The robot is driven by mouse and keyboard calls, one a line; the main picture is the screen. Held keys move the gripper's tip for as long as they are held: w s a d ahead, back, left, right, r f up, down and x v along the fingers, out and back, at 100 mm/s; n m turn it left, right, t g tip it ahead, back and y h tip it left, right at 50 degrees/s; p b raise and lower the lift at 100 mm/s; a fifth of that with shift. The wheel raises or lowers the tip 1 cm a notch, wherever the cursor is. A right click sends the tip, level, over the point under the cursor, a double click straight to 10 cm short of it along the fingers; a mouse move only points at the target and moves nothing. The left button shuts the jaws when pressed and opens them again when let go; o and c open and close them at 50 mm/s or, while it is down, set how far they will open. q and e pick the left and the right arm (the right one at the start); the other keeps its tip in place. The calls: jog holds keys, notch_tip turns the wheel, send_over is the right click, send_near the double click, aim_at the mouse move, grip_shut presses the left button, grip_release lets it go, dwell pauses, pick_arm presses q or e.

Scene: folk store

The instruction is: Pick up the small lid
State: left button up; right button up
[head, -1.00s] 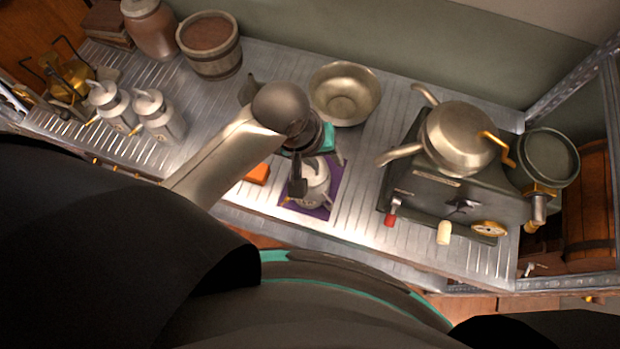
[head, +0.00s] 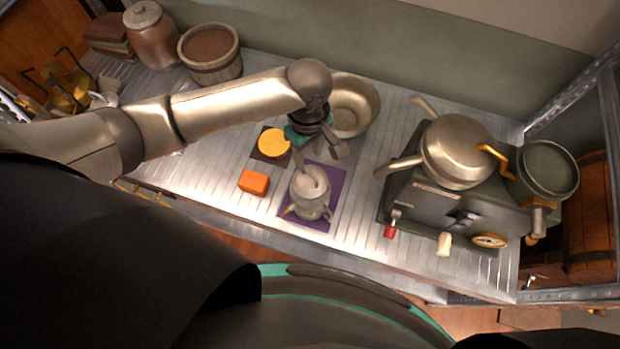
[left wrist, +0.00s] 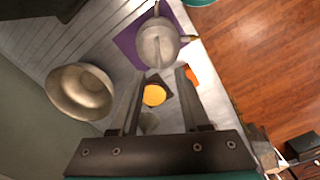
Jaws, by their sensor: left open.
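No piece stands out clearly as the small lid. A small pale grey piece (left wrist: 148,122) shows between the fingers in the left wrist view; I cannot tell its exact shape. A grey metal pot (head: 310,198) with a rounded top stands upright on a purple mat (head: 331,181). A flat yellow disc (head: 273,142) lies on a dark square mat (head: 263,158). My left gripper (head: 331,153) is open above the counter, between the yellow disc and the metal bowl. Its fingers (left wrist: 158,92) point toward the yellow disc in the wrist view. My right gripper is out of view.
A metal bowl (head: 352,104) stands just behind the left gripper. An orange block (head: 254,182) lies near the front edge. A dark machine with a round metal vessel (head: 458,150) stands to the right. A wooden tub (head: 210,54) stands at the back left.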

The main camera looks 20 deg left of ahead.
aim_at(310, 172)
pick_arm(q)
notch_tip(310, 172, down, 10)
jog(key=shift+w+d+r+b, duration=0.1)
jog(key=shift+d+b, duration=0.05)
jog(key=shift+b, duration=0.4)
jog(key=shift+c, duration=0.3)
grip_shut()
